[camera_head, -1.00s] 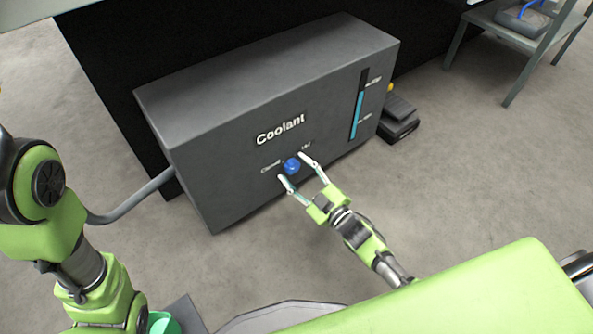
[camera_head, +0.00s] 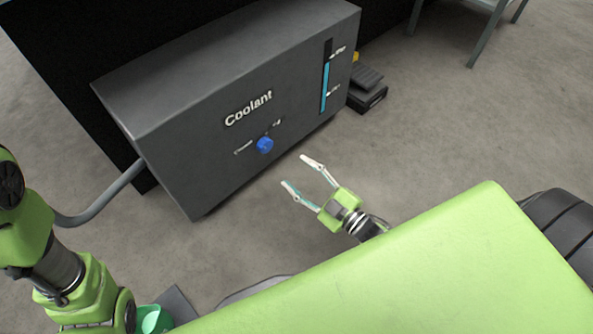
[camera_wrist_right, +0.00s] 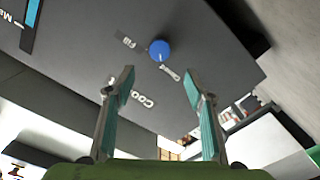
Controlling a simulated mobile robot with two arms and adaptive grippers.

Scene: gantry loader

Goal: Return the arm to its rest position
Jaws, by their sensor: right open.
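My right gripper (camera_head: 302,173) is open and empty in the head view, to the right of and below the blue knob (camera_head: 265,144) on the grey coolant box (camera_head: 178,117). A gap shows between its fingertips and the box. In the right wrist view the open fingers (camera_wrist_right: 164,88) show with teal pads, and the blue knob (camera_wrist_right: 159,49) lies beyond them with nothing between the pads. My left arm (camera_head: 62,268) shows at the left edge of the head view.
A grey hose (camera_head: 98,207) runs from the box's left side. A black foot pedal (camera_head: 367,90) lies on the floor to the box's right. A metal table frame (camera_head: 484,40) stands at the top right. Open floor (camera_head: 440,125) lies right of my right gripper.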

